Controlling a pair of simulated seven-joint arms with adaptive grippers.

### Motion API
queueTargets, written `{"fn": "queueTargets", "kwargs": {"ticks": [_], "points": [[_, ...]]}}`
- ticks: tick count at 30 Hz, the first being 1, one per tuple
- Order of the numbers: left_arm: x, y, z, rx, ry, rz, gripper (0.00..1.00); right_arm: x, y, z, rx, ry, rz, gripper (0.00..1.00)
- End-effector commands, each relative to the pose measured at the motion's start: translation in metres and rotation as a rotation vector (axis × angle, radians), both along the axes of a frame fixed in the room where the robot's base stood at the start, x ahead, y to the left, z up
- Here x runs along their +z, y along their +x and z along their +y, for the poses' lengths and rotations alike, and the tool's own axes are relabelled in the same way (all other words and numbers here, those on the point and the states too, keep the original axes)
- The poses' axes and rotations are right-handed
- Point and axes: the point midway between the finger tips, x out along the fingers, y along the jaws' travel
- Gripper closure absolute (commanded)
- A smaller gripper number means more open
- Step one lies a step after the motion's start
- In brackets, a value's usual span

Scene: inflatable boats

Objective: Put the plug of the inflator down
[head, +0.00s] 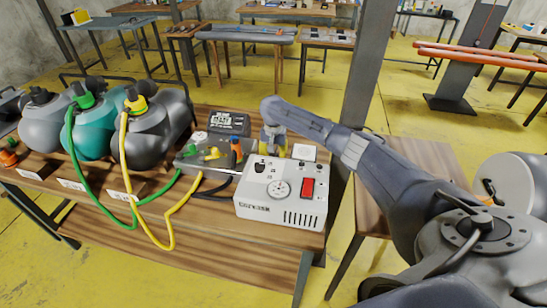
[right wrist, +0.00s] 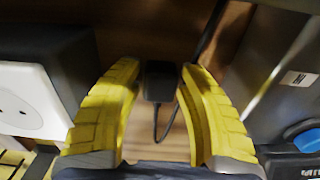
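The inflator (head: 282,196) is a white box with a round dial and a red switch. It stands at the right end of the wooden bench. My right gripper (head: 272,140) is just behind it, its fingertips hidden by the inflator in the head view. In the right wrist view, the yellow fingers of my right gripper (right wrist: 161,72) stand close on both sides of a black plug (right wrist: 159,80). My left gripper is not in view.
A white socket (head: 305,152) lies right of my right gripper. A grey unit with a display (head: 229,123) and a grey valve box (head: 208,156) stand left. Grey and green tanks (head: 88,128) with green and yellow hoses fill the bench's left. Front bench wood is partly clear.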

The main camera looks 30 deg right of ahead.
Motion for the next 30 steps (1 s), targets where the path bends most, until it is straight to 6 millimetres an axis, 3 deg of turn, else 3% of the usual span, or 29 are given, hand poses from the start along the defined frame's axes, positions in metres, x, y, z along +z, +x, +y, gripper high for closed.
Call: {"fn": "queueTargets", "kwargs": {"ticks": [14, 30], "points": [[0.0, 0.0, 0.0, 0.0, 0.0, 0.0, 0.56, 0.01, 0.001, 0.0, -0.001, 0.001, -0.004, 0.52], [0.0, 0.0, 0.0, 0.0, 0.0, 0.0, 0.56, 0.101, 0.001, -0.001, 0.0, -0.001, -0.004, 0.52]]}}
